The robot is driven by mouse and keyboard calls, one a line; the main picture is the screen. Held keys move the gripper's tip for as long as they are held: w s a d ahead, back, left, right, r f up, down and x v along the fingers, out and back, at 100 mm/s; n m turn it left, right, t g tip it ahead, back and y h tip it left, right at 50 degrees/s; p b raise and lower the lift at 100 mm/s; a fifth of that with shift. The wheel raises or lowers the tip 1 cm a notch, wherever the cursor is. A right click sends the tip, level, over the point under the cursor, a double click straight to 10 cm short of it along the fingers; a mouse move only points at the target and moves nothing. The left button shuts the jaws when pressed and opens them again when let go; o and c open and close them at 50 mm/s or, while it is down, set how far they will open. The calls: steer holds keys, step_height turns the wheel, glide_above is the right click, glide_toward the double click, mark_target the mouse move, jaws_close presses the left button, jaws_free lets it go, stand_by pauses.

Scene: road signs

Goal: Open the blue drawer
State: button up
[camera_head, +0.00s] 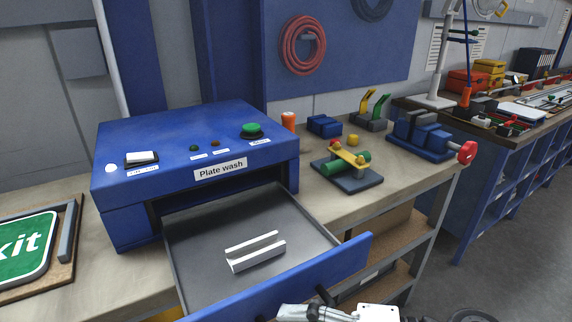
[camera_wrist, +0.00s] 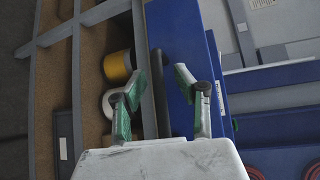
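The blue drawer's front panel (camera_head: 300,276) stands well out from the blue "Plate wash" box (camera_head: 200,160), and its grey tray shows inside. A dark bar handle (camera_wrist: 159,95) is on the front panel; only a small part shows in the head view. My gripper (camera_wrist: 158,78) is open, with a green-padded finger on each side of the handle. Gaps show between the pads and the bar, so I see no grip on it. In the head view only silver and white parts of my arm end show at the bottom edge, and the fingertips cannot be made out.
A white channel-shaped piece (camera_head: 255,251) lies in the tray. A green sign (camera_head: 25,250) lies on the bench at left. A small fixture with a green cylinder (camera_head: 348,165) and a blue vise (camera_head: 425,140) stand at right. Shelves sit below; grey floor is free at far right.

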mark_target(258, 292)
steer(key=shift+r, duration=1.5)
steer(key=o, duration=1)
step_height(258, 292, up, 3)
steer(key=shift+f, duration=0.2)
steer(key=shift+o, duration=1.2)
steer(key=shift+r, duration=1.1)
steer(key=shift+c, duration=1.4)
steer(key=shift+r, duration=0.3)
steer(key=c, duration=1)
steer(key=shift+o, duration=0.2)
steer(key=shift+r, duration=0.8)
